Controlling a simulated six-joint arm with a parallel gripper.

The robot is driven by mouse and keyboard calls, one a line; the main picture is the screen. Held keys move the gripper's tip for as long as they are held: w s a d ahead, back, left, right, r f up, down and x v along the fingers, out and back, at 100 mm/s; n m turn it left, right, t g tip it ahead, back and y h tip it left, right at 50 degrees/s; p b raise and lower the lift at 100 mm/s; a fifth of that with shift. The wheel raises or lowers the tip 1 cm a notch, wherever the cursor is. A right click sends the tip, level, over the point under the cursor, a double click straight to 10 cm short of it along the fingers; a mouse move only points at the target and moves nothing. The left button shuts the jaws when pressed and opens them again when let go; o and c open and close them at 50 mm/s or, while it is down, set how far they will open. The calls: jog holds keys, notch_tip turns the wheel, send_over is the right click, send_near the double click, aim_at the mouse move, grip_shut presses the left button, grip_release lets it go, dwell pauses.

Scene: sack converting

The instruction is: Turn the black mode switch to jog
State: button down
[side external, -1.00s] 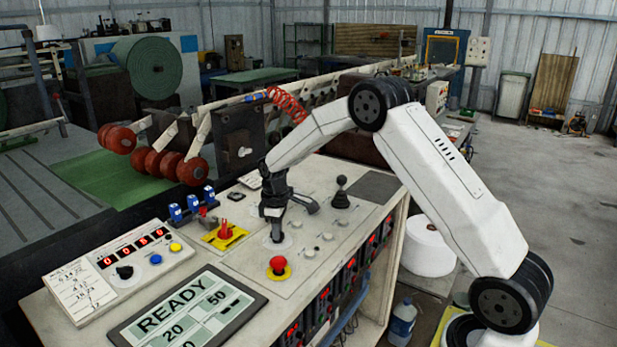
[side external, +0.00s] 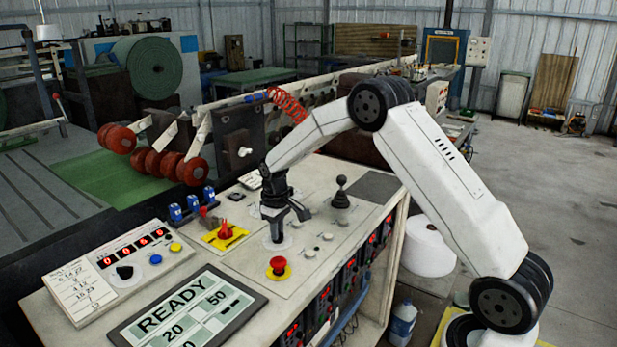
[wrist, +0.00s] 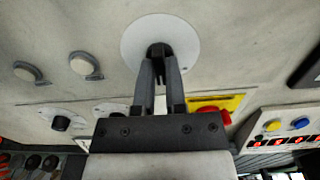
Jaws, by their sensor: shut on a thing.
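The black mode switch (wrist: 157,49) stands at the centre of a round white plate (wrist: 187,40) in the wrist view. My gripper (wrist: 160,64) comes down over it with both fingers closed against its sides. In the side external view my gripper (side external: 276,236) points straight down at the console top. Its fingers hide most of the switch there, and the white plate (side external: 286,245) shows around them. I cannot read any position marks, so which mode the switch points to is unclear.
A red emergency stop (side external: 278,265) stands in front of my gripper. A red handle on a yellow plate (side external: 224,236) is to the left, and a black joystick (side external: 341,192) to the right. A READY screen (side external: 187,312) lies at the front left.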

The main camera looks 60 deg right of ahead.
jog(key=shift+r, duration=0.1)
jog(key=c, duration=0.7)
grip_release()
jog(key=shift+r, duration=3.85)
jog(key=s+a+f+t, duration=0.1)
jog(key=s+a, duration=0.3)
jog(key=s, duration=0.3)
jog(key=s+a+f, duration=0.1)
jog(key=s+a, duration=0.3)
jog(key=s, duration=0.4)
jog(key=s+a+f+t, duration=0.1)
jog(key=s+a, duration=0.3)
jog(key=s, duration=0.4)
jog(key=shift+f+t, duration=0.25)
jog(key=shift+t, duration=0.05)
